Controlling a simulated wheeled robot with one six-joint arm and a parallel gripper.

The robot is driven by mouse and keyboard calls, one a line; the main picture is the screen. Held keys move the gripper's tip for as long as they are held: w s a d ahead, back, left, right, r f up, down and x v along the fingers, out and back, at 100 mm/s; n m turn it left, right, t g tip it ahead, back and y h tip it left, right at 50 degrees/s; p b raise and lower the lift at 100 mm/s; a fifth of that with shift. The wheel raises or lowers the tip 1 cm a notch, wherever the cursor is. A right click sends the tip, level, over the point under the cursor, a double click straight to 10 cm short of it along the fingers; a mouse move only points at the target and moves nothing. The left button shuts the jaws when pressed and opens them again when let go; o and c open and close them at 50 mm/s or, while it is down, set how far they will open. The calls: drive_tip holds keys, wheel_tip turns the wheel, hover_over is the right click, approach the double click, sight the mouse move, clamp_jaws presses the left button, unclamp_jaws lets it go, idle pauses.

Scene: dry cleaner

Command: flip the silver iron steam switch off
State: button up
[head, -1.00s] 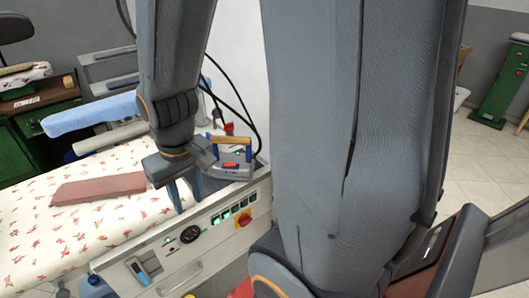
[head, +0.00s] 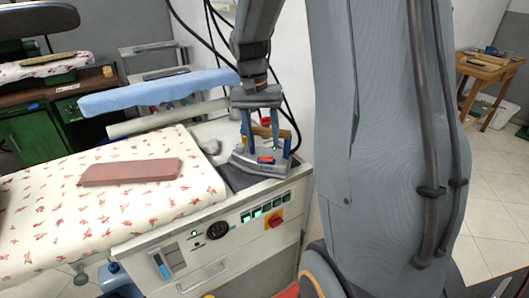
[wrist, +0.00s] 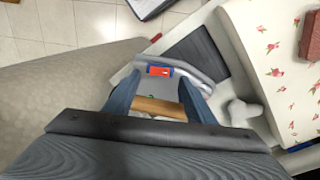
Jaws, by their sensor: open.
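The silver iron (head: 258,164) sits on a dark rest at the right end of the ironing table. My gripper (head: 262,150) is open above the iron, fingers pointing down. In the wrist view my gripper (wrist: 157,92) has a finger on each side of the wooden handle (wrist: 158,107), with the switch just beyond the fingertips. I cannot tell whether the fingers touch the iron.
The floral ironing table (head: 60,215) holds a reddish-brown pad (head: 130,172). A blue sleeve board (head: 160,92) stands behind it. The control panel (head: 240,222) with a red knob is on the front. Black cables hang behind the iron.

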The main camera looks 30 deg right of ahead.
sight(266, 159)
drive_tip(key=shift+s+d+f+p, duration=0.15)
drive_tip(key=shift+f, duration=1.15)
drive_tip(key=shift+s+d+f+p, duration=0.1)
drive_tip(key=shift+f+p, duration=0.05)
drive_tip(key=shift+f, duration=1.15)
drive_tip(key=c, duration=1)
drive_tip(key=shift+s+d+r+t+y+p, duration=0.1)
drive_tip(key=shift+s+t+y+p, duration=0.1)
drive_tip(key=shift+t+y+p, duration=0.25)
drive_tip(key=shift+c, duration=0.2)
drive_tip(key=shift+w, duration=0.1)
drive_tip(key=o, duration=1)
drive_tip(key=shift+o, duration=0.2)
